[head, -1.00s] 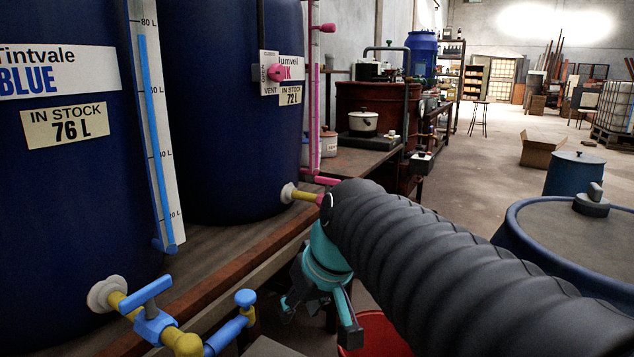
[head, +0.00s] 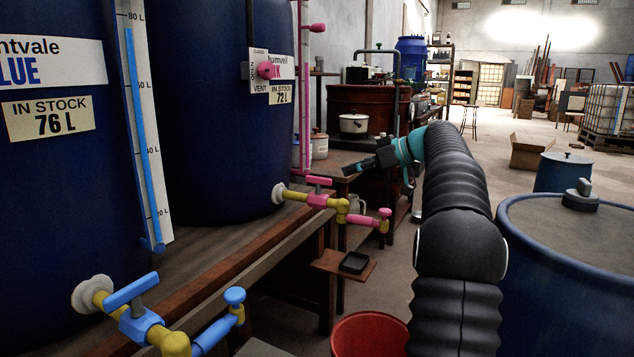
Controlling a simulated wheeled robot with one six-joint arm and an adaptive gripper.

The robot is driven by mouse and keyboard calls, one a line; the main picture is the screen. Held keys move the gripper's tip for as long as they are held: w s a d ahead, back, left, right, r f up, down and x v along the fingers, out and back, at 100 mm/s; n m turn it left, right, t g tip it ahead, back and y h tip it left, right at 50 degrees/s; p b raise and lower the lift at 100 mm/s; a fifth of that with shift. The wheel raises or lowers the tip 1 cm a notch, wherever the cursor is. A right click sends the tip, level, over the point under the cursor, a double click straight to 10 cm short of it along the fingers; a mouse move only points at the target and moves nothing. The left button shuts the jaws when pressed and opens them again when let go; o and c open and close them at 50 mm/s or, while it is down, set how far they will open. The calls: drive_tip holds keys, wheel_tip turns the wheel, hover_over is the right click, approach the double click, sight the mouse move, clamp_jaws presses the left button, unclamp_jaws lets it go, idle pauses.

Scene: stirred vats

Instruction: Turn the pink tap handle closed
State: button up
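The pink tap handle (head: 319,181) is a short bar on top of the pink tap body on the yellow pipe (head: 297,196) from the far blue vat. The bar lies roughly in line with the pipe. A pink-knobbed spout (head: 384,214) is at the pipe's outer end. My gripper (head: 350,169), teal with dark fingers, is above and to the right of the handle, apart from it, pointing left. The fingers overlap in this view, so their opening is unclear. I see nothing held.
A blue tap handle (head: 130,290) on the near vat crosses its pipe. A small shelf with a black tray (head: 354,263) is below the pink spout. A red bucket (head: 368,335) stands on the floor. A blue drum (head: 570,270) is at right. A white pot (head: 353,124) stands behind.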

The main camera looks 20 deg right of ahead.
sight(318, 177)
drive_tip(key=shift+n+t, duration=0.3)
drive_tip(key=x, duration=0.4)
drive_tip(key=d+x, duration=0.1)
drive_tip(key=x, duration=0.3)
drive_tip(key=w+x, duration=0.1)
drive_tip(key=x, duration=0.4)
drive_tip(key=shift+s+d+f, duration=0.1)
drive_tip(key=shift+d+f, duration=0.05)
drive_tip(key=shift+d, duration=0.05)
clamp_jaws()
